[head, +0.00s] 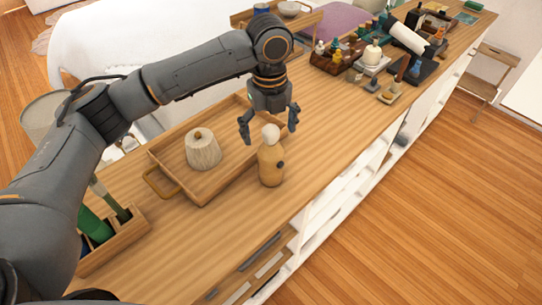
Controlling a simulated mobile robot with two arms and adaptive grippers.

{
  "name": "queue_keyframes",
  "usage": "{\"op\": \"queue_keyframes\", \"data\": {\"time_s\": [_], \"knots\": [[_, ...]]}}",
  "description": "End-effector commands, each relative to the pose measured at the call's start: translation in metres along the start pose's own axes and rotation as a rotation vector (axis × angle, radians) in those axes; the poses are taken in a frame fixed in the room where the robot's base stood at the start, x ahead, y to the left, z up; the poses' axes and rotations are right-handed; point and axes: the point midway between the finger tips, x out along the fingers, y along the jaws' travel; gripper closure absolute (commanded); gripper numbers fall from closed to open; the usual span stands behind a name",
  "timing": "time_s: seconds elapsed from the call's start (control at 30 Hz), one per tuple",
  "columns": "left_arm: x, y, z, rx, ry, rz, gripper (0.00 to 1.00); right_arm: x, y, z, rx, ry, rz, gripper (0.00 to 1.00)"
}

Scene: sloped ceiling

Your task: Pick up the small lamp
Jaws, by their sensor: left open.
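A tan, bottle-shaped object with a white rounded top (271,165), which looks like the small lamp, stands upright on the wooden counter at the tray's right edge. A dark round spot shows on its side. My left gripper (268,124) is open and points down, with its fingers spread on either side of the white top in the picture. Whether the fingers touch it, I cannot tell. My right gripper is not in view.
A wooden tray (213,188) with brass handles holds a ribbed, pale lidded jar (202,149). A wooden box (125,240) with green items is at lower left. Several bottles and small trays crowd the counter's far end. The counter (225,240) in front is clear.

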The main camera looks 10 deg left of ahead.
Motion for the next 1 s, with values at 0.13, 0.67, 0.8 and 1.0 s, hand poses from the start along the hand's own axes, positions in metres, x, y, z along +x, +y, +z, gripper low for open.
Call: {"op": "queue_keyframes", "data": {"time_s": [0.13, 0.67, 0.8, 1.0], "knots": [[0.012, 0.0, 0.0, -0.001, 0.0, 0.0, 0.1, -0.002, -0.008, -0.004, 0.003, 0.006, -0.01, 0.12], [0.065, -0.007, 0.006, 0.0, -0.002, -0.001, 0.1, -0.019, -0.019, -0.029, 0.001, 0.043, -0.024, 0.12], [0.065, -0.007, 0.006, 0.0, -0.002, -0.001, 0.1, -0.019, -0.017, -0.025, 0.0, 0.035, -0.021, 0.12], [0.065, -0.007, 0.005, 0.0, -0.002, -0.001, 0.45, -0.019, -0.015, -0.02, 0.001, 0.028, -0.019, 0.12]]}}
